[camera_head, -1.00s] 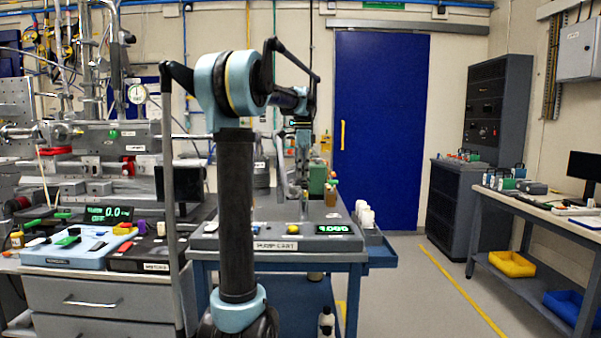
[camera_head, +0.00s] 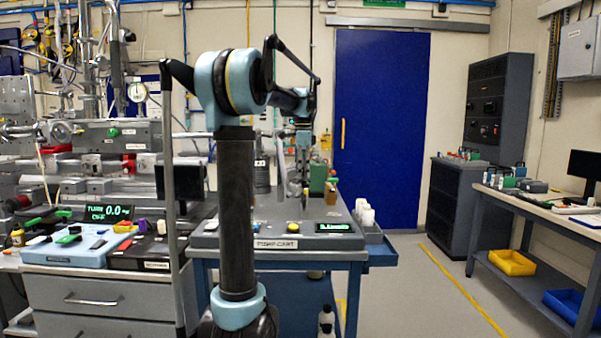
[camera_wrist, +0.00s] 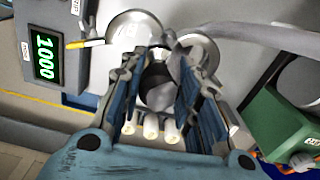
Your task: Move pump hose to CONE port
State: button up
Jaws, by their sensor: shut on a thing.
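My gripper (camera_wrist: 160,78) is shut on a dark, rounded fitting (camera_wrist: 157,92) with a grey metal part, seen between the blue-padded fingers in the wrist view. In the head view my gripper (camera_head: 302,152) is above the pump cart (camera_head: 225,242), small and partly unclear. A grey hose (camera_wrist: 245,35) runs to the right from beside the fingers. Round metal flanges (camera_wrist: 133,24) lie just beyond the fingertips. I cannot tell whether the held fitting touches them. I cannot make out a label reading CONE.
A green box (camera_wrist: 283,128) stands close at the right in the wrist view. A lit display (camera_head: 340,228) is on the cart's front. White bottles (camera_head: 363,212) stand in its side tray. The blue tool case (camera_head: 65,258) is at left. Floor right of the cart is clear.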

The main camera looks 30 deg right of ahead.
jog(key=o, duration=1.3)
jog(key=shift+c, duration=0.2)
notch_tip(320, 180, up, 12)
jog(key=shift+s+a+f, duration=0.1)
